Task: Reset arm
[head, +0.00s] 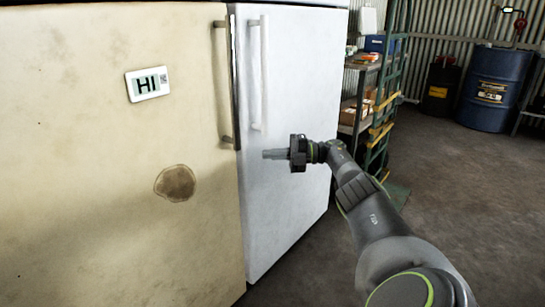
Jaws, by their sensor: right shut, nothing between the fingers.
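My right gripper (272,154) is raised in front of a white fridge door (292,100), with its fingers shut, empty and pointing left. It shows just below the white door's long vertical handle (259,75). A stained beige door (95,210) stands at the left, with its own vertical handle (222,85) near its right edge. I cannot tell whether the gripper touches a door; no handle is between its fingers. My left gripper is out of view.
A "HI" sign (148,84) and a brown stain mark the beige door. A shelf with boxes (362,100) and a green hand truck (392,85) stand right of the fridge. A blue drum (492,88) and a dark drum (440,85) stand far back. The floor (465,190) at the right is clear.

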